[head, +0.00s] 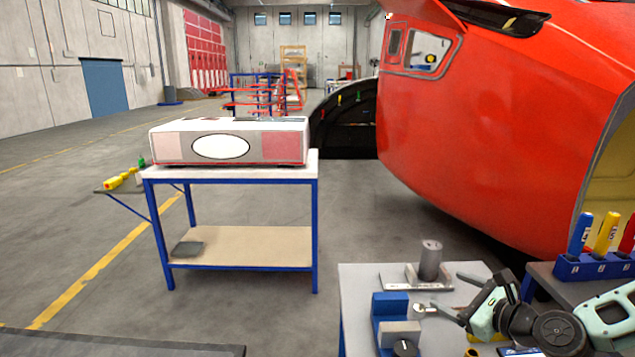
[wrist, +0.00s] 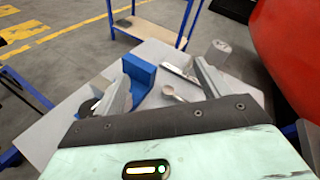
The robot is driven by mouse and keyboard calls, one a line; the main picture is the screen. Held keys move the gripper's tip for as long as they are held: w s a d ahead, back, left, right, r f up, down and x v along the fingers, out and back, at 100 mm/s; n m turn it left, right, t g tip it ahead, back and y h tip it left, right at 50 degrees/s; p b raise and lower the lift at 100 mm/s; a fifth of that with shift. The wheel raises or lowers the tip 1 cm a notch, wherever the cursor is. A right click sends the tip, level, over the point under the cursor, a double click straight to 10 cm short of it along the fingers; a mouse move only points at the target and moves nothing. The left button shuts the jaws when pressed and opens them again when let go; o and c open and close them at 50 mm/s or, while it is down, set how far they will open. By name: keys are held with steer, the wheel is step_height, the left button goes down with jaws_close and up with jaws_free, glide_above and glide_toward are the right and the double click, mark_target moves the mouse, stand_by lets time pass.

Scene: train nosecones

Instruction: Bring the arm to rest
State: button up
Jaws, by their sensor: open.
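My gripper (head: 452,298) is at the lower right of the head view, over the grey workbench (head: 358,290). In the wrist view my gripper (wrist: 163,86) has its two fingers spread wide apart with nothing held between them. Beyond the fingertips lie a silver wrench-like tool (wrist: 172,92) and a blue block-like fixture (wrist: 138,72). The fixture (head: 388,305) stands to the left of my gripper in the head view, and the tool's ring end (head: 420,308) shows between them. Whether a finger touches the tool cannot be told.
A metal cylinder (head: 430,258) stands on a plate at the bench's back. A rack (head: 580,268) with coloured-handled tools is at right, near the large red nosecone (head: 480,130). A blue-framed table (head: 231,172) bears a white-and-red box (head: 280,146). Open floor lies left.

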steer(key=s+a+f+n+g+h+b, duration=0.1)
steer(key=s+a+f+n+g+b, duration=0.45)
steer(key=s+a+n+g, duration=0.85)
steer(key=s+r+n+h+b, duration=0.1)
steer(key=s+r+n+h, duration=0.1)
steer(key=s+n, duration=0.6)
steer(key=s+r+n+h+b, duration=0.2)
steer(key=s+r+n, duration=0.3)
steer(key=s+n, duration=0.4)
steer(key=a+n+h, duration=0.1)
steer(key=n, duration=0.1)
steer(key=shift+s+r+n+t, duration=0.3)
steer(key=shift+n, duration=0.1)
